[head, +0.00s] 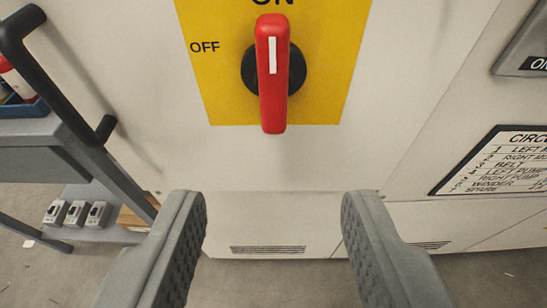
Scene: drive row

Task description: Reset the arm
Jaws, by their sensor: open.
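My gripper (272,232) is open and empty, its two grey ridged fingers spread wide at the bottom of the head view. Ahead of it and above it in the picture is a red rotary switch handle (272,85) on a round black hub. The handle stands vertical, with its white mark pointing up toward the ON label, which is partly cut off by the top edge. The handle sits on a yellow plate (225,95) with OFF printed at its left. The fingers are apart from the handle and touch nothing.
A black bar handle (50,85) stands out from the pale cabinet front (400,60) at left. A grey cart (40,160) with several small grey devices on its lower shelf is at far left. A circuit list sign (500,160) is at right. Vents sit low, above open floor.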

